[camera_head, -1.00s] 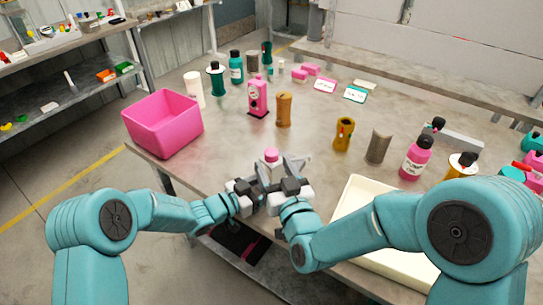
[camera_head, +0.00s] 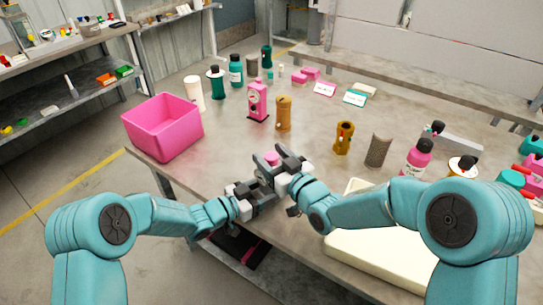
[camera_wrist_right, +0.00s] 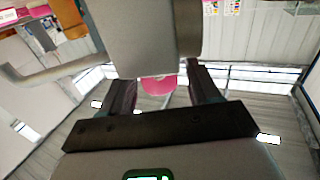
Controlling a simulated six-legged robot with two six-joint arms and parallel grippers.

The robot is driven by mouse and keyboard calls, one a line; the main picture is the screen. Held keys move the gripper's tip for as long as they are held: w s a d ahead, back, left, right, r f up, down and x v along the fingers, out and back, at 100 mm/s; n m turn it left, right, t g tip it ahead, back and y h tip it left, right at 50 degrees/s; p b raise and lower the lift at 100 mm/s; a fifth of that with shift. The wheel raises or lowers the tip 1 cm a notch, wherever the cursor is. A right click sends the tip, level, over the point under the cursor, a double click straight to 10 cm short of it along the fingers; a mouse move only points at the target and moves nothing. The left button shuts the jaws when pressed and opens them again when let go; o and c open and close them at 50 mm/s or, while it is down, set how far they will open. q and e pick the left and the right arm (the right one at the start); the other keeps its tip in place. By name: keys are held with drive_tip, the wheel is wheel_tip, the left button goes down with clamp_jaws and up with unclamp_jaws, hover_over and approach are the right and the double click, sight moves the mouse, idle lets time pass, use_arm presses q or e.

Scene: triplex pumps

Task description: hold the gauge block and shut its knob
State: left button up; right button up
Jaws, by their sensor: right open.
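The gauge block shows mainly as its round pink knob (camera_head: 271,158), just above the meeting point of my two grippers near the table's front edge. My left gripper (camera_head: 258,187) is shut on the block below the knob. Its fingers hide most of the block's body. My right gripper (camera_head: 287,160) is open, its dark fingers up beside the knob on the right. In the right wrist view the pink knob (camera_wrist_right: 158,85) sits between the two spread fingers of my right gripper (camera_wrist_right: 160,88), partly covered by a large grey shape. I cannot tell whether the fingers touch it.
A pink bin (camera_head: 163,128) stands at the table's left corner. A pink device (camera_head: 258,101), a brown cylinder (camera_head: 284,113) and several bottles stand behind. A cream tray (camera_head: 375,248) lies at front right. The table's middle (camera_head: 310,150) is mostly clear.

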drive_tip(key=shift+c, duration=0.2)
drive_tip(key=c, duration=0.9)
drive_tip(key=shift+a+r+m+t+h, duration=0.1)
drive_tip(key=shift+m+t+h, duration=0.2)
drive_tip(key=shift+h, duration=0.1)
drive_tip(key=m+t+h, duration=0.1)
drive_tip(key=h, duration=0.1)
drive_tip(key=m+h, duration=0.2)
drive_tip(key=shift+a+t+h, duration=0.1)
drive_tip(key=shift+t+h, duration=0.2)
drive_tip(key=shift+t, duration=0.1)
drive_tip(key=shift+w+m+t+h, duration=0.1)
drive_tip(key=shift+m+t+h, duration=0.05)
drive_tip(key=shift+m+h, duration=1.05)
drive_tip(key=shift+m+t+h, duration=0.15)
drive_tip(key=shift+m+h, duration=0.55)
drive_tip(key=shift+h, duration=1.2)
